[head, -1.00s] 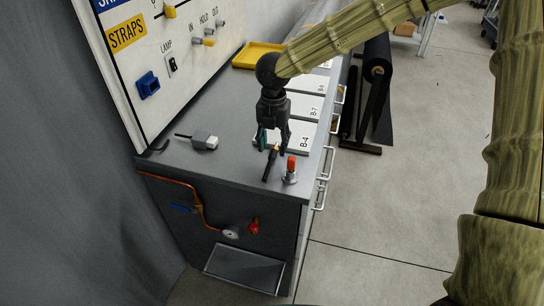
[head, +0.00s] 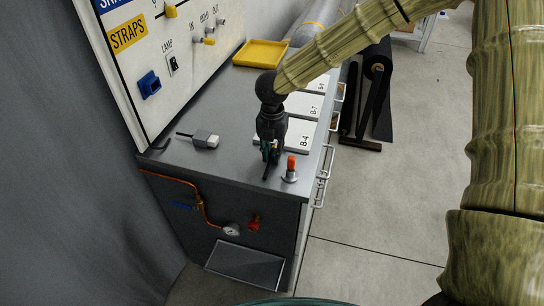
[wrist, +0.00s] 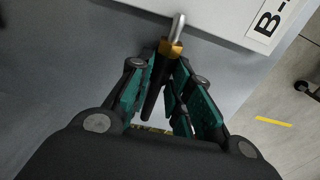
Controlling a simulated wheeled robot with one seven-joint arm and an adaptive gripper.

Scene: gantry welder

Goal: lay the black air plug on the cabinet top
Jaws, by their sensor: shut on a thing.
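The black air plug, with a brass collar and a silver tip, shows in the wrist view (wrist: 155,88) between the green finger pads. Its dark lower end shows in the head view (head: 266,173), close over the cabinet top (head: 225,170). I cannot tell whether it touches the surface. My gripper (head: 269,153) is shut on the plug and points down near the front of the cabinet top. In the wrist view my gripper (wrist: 168,100) has the plug's tip sticking out past the fingers. The fingers hide most of the plug in the head view.
An orange-capped fitting (head: 290,169) stands just right of my gripper. A grey block with a cable (head: 205,139) lies to the left. White labelled panels (head: 300,134) lie behind, with a yellow tray (head: 262,53) farther back. The top between block and gripper is clear.

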